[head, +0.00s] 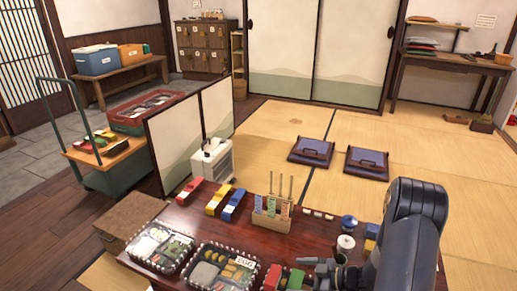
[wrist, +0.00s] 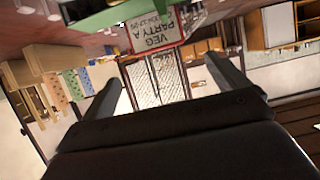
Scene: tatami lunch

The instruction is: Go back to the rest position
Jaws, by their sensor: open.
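My gripper (head: 328,268) is at the near right of the dark red low table (head: 180,218) in the head view, low over or beside the tabletop, near a green box (head: 296,279) and a red box (head: 272,277). In the wrist view, which is upside down, the two fingers of my gripper (wrist: 170,78) stand wide apart with nothing between them. Beyond them a white card (wrist: 158,38) reads "VEG PARTY A". My dark arm covers the table's right end in the head view.
Bento trays (head: 193,283) (head: 137,256) line the front edge. A wooden card holder (head: 268,222) with upright sticks stands mid-table. A small pot (head: 345,243) and a blue-lidded jar (head: 349,222) stand near my arm. Two purple cushions (head: 311,150) lie on open tatami behind.

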